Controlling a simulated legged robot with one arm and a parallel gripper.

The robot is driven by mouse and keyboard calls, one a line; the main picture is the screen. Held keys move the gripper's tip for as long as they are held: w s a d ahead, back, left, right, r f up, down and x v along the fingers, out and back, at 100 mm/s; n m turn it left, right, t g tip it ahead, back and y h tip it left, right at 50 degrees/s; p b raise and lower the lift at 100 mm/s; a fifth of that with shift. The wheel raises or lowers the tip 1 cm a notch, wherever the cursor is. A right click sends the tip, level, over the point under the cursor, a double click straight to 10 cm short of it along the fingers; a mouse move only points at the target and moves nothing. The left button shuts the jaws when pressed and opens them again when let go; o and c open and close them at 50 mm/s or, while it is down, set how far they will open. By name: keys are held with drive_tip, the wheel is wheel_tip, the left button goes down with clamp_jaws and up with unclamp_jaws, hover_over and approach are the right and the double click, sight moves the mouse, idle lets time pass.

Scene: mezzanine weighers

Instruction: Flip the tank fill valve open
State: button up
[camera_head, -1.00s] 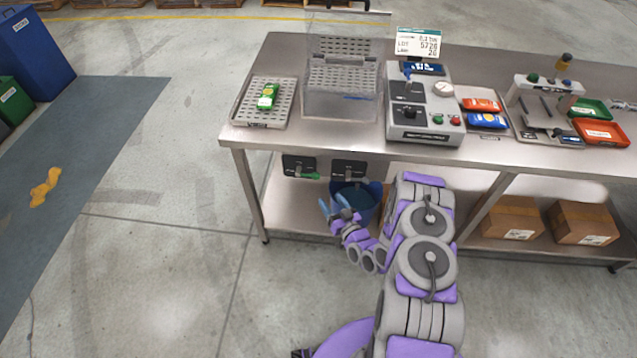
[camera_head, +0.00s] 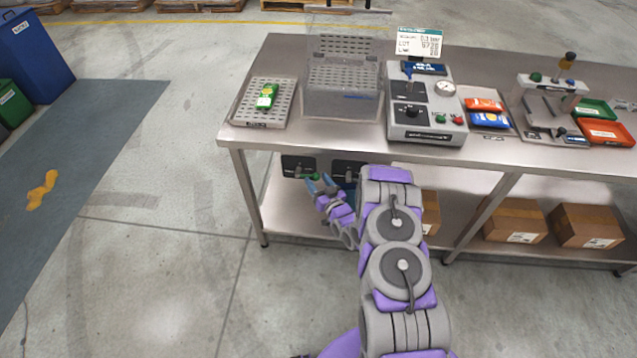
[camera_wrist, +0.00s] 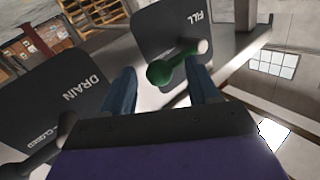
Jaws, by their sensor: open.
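The tank fill valve is a dark plate (camera_wrist: 166,22) marked FILL with a green lever ending in a ball knob (camera_wrist: 160,73). In the head view its plate (camera_head: 297,165) hangs under the table's front edge at left, and the green knob (camera_head: 315,177) points right. My gripper (camera_head: 318,182) is open at the knob. In the wrist view the blue fingers of my gripper (camera_wrist: 160,84) stand either side of the knob; I cannot tell whether they touch it. The lever's state label is not visible.
A plate marked DRAIN (camera_wrist: 72,88), with a black lever (camera_wrist: 45,150) by the word CLOSED, is close beside my gripper. The steel table (camera_head: 270,141) overhangs the valves. Cardboard boxes (camera_head: 514,222) stand on the lower shelf. Floor in front is clear.

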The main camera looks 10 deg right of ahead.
drive_tip(key=shift+c, duration=0.2)
clamp_jaws()
drive_tip(key=shift+r, duration=0.1)
idle(0.4)
